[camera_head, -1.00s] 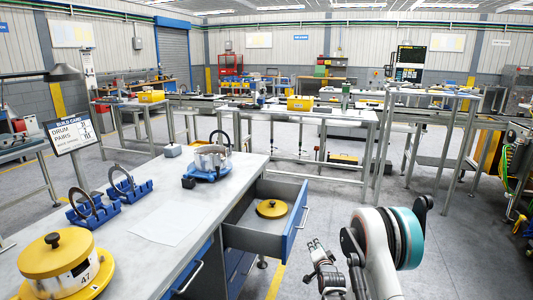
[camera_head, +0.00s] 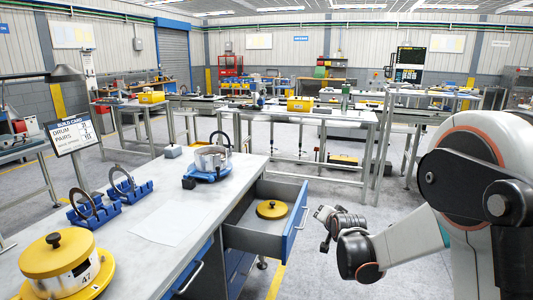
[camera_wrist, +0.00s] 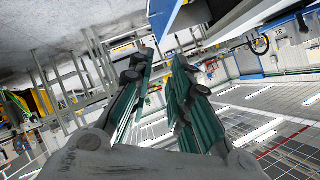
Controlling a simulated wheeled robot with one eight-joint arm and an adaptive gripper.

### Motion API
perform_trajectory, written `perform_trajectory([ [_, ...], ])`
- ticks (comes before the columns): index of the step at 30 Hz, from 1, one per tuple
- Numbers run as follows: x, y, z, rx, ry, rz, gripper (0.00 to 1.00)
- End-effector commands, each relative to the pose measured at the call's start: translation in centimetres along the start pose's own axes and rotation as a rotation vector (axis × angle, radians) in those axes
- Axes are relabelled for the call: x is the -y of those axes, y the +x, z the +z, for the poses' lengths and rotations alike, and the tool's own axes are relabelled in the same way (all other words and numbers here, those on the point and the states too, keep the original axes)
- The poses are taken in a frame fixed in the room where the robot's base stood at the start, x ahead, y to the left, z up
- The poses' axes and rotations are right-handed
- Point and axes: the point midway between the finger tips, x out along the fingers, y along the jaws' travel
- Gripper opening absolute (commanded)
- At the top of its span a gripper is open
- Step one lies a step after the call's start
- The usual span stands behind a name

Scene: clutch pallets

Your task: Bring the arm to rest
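My arm (camera_head: 405,243) reaches in from the right side of the head view, folded low beside the workbench. My gripper (camera_head: 322,213) is at its far end, just right of the open drawer's front and apart from it. In the wrist view my gripper (camera_wrist: 163,62) has its two dark-green-padded fingers spread with a clear gap between them. Nothing is held. The fingers are too small in the head view to tell their spread there.
The workbench (camera_head: 165,222) carries a yellow-lidded drum (camera_head: 57,262), blue racks with dark rings and a metal drum (camera_head: 211,158) on a blue base. The open drawer (camera_head: 262,235) holds a yellow lid (camera_head: 272,209). Clear floor lies beyond my gripper.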

Motion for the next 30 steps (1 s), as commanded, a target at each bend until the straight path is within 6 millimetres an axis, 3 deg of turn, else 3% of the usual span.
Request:
perform_trajectory([
  [1,0.4,-1.9,-0.4,0.014,-0.022,0.010,0.18],
  [6,1.1,-7.3,-1.0,0.063,-0.102,0.043,0.18],
  [14,1.0,-15.9,-0.6,0.142,-0.224,0.088,0.18],
  [23,-0.7,-25.6,1.8,0.239,-0.364,0.129,0.18],
  [30,-3.0,-32.7,5.1,0.322,-0.472,0.155,0.18],
])
